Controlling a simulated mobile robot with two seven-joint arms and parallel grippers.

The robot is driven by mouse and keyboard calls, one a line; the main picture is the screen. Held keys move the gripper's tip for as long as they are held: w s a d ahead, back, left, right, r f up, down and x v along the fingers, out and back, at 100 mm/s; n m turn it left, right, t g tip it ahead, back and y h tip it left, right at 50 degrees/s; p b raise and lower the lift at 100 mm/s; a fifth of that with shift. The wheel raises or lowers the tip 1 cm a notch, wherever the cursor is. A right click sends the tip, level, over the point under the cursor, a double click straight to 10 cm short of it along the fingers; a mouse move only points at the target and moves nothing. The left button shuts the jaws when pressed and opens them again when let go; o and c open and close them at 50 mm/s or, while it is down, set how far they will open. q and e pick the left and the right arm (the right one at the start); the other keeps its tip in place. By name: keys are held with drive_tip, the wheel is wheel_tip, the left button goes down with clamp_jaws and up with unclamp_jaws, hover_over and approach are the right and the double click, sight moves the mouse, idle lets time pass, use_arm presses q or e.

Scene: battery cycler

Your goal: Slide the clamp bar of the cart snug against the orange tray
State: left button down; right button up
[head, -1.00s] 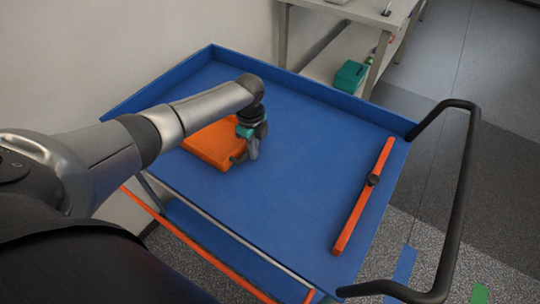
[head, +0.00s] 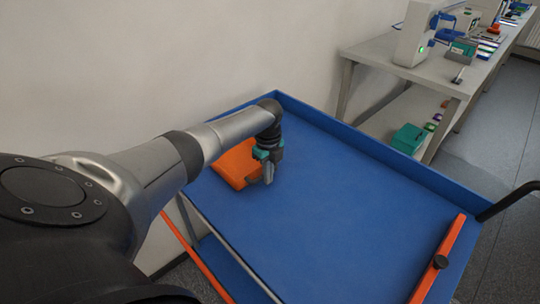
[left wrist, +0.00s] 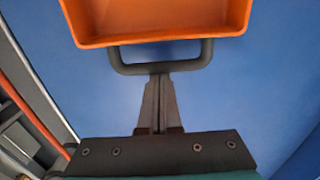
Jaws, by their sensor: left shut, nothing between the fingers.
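The orange tray (head: 236,163) lies on the blue cart top, near its left end, partly hidden by my left arm. In the left wrist view, the tray (left wrist: 150,40) has a dark handle (left wrist: 200,60) on the side facing my gripper. My left gripper (head: 268,181) is beside the tray. Its fingers (left wrist: 160,78) are shut and empty, tips at the handle's crossbar; I cannot tell if they touch. The orange clamp bar (head: 455,232) with a black knob (head: 440,262) lies across the cart's right end, well apart from the tray. My right gripper is out of view.
The blue cart top (head: 340,210) is clear between tray and clamp bar. It has a raised rim (head: 340,130) at the back. A dark push handle (head: 510,201) is at the right. A grey bench (head: 400,75) with equipment and a teal box (head: 409,139) stand behind.

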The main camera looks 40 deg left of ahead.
use_arm(q)
drive_tip(key=shift+d, duration=0.1)
drive_tip(key=shift+d+r+p, duration=0.1)
drive_tip(key=shift+d+p, duration=0.25)
drive_tip(key=shift+p, duration=0.15)
drive_tip(key=d+p, duration=0.3)
drive_tip(key=shift+s+d+r, duration=0.1)
drive_tip(key=shift+s+r, duration=0.05)
drive_tip(key=shift+s, duration=0.1)
wheel_tip(320, 180, up, 10)
drive_tip(key=p, duration=0.2)
drive_tip(key=shift+f, duration=0.2)
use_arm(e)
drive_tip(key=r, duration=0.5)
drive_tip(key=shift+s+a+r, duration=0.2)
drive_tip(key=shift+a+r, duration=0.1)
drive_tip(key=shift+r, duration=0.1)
